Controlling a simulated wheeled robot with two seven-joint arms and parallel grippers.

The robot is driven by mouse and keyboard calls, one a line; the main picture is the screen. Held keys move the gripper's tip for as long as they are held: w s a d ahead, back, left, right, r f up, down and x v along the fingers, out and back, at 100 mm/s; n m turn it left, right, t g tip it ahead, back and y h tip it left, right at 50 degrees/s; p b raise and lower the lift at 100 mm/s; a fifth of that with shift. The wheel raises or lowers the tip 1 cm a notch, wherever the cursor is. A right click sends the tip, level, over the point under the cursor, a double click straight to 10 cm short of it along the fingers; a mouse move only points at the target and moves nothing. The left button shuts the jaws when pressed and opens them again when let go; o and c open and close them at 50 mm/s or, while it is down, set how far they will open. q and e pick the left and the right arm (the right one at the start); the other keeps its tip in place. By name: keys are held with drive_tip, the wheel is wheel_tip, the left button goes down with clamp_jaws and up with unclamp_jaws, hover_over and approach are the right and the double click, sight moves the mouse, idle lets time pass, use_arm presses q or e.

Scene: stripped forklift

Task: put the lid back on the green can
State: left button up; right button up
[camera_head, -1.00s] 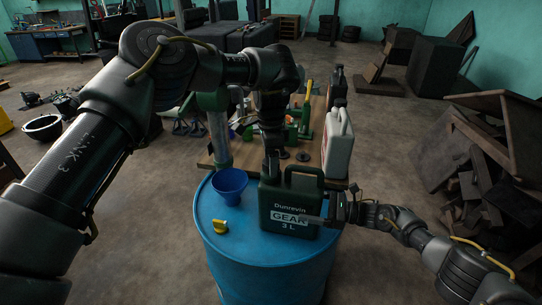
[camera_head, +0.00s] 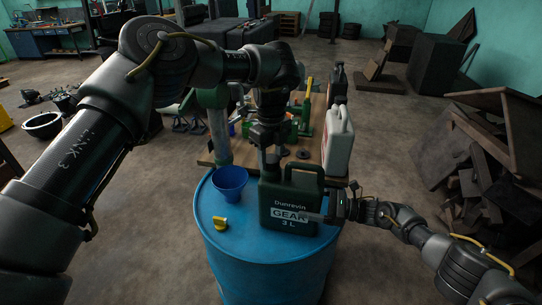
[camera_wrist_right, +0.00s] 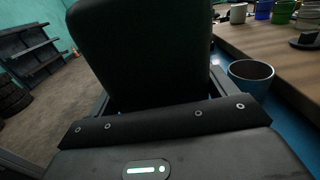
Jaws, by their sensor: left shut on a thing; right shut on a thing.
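The green can (camera_head: 290,205), a dark green jug with a handle and a pale GEAR label, stands upright on the blue drum (camera_head: 265,262). My left gripper (camera_head: 270,162) points straight down at the can's neck, at the left of its handle. It is shut on the lid, which is mostly hidden; whether the lid touches the neck cannot be told. My right gripper (camera_head: 328,218) is shut on the can's right side, low down. In the right wrist view the can (camera_wrist_right: 145,50) is a dark block between the fingers.
A blue funnel (camera_head: 230,182) and a small yellow fitting (camera_head: 220,223) stand on the drum left of the can. Behind is a wooden table (camera_head: 307,168) with a white jug (camera_head: 338,140), a dark can and green tools.

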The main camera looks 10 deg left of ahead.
use_arm(q)
drive_tip(key=m, duration=1.1)
drive_tip(key=o, duration=1.1)
use_arm(e)
drive_tip(key=shift+a, duration=0.1)
use_arm(q)
drive_tip(key=shift+d, duration=0.15)
drive_tip(key=shift+w+d+r, duration=0.1)
drive_tip(key=shift+r, duration=0.45)
wheel_tip(320, 180, up, 4)
drive_tip(key=shift+f, duration=0.25)
use_arm(e)
drive_tip(key=shift+s, duration=0.1)
use_arm(q)
drive_tip(key=shift+a, duration=0.2)
drive_tip(key=shift+c, duration=0.3)
